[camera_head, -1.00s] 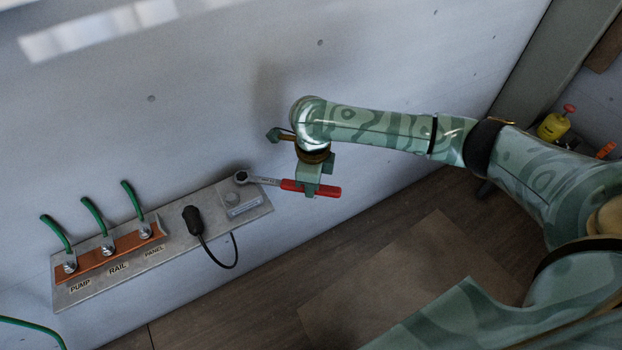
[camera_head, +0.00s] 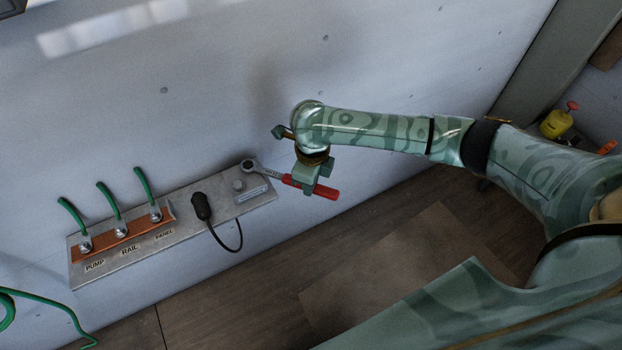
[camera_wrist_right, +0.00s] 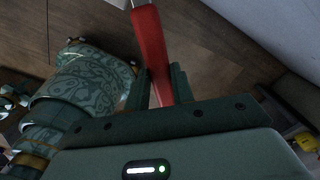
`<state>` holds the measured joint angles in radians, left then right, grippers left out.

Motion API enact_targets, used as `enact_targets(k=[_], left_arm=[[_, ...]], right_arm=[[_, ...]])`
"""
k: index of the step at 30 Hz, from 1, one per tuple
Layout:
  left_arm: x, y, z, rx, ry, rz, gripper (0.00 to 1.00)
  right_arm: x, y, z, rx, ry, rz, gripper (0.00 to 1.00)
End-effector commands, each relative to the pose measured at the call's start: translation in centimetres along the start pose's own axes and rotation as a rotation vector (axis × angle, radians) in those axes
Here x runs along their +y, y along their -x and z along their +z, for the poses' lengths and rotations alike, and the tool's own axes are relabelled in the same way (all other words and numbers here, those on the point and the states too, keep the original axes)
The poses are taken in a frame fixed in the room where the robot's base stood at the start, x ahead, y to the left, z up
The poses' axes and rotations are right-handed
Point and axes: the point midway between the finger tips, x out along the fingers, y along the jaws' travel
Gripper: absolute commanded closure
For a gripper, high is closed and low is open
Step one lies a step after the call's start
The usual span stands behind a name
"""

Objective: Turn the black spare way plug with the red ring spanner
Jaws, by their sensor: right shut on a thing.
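The red ring spanner (camera_head: 323,191) has a red handle and a grey shank; its handle also shows in the right wrist view (camera_wrist_right: 151,48). My right gripper (camera_head: 307,178) is shut on the handle. The spanner's ring end (camera_head: 250,166) is at the upper right of the grey wall plate (camera_head: 222,216). The ring's middle looks dark, and I cannot make out the black spare way plug apart from it or tell how the ring sits on it. My left gripper is not in view.
A grey stud (camera_head: 239,185) and a small label are just below the ring. A black connector (camera_head: 201,206) with a hanging cable is left of them. The floor below is clear.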

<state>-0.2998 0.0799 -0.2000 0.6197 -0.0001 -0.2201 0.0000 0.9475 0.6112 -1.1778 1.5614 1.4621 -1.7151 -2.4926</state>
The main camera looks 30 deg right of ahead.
Motion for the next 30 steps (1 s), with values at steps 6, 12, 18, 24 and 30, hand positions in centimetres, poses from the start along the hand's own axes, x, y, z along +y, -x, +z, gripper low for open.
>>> enact_targets(k=[6, 12, 18, 24, 30], left_arm=[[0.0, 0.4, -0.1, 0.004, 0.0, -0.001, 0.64], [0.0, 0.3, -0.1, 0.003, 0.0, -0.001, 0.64], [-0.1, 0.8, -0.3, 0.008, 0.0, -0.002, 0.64], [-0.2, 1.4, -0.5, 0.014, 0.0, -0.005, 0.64], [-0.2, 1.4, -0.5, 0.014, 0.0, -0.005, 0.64]], right_arm=[[-0.1, 0.6, 0.1, -0.038, -0.002, -0.001, 1.0], [0.0, 0.5, 0.1, -0.036, -0.001, -0.001, 1.0], [0.0, 1.0, 0.1, -0.037, 0.0, -0.002, 1.0], [0.0, 1.6, 0.1, -0.037, 0.001, -0.002, 1.0], [0.0, 1.5, 0.1, -0.036, 0.001, 0.0, 1.0]])
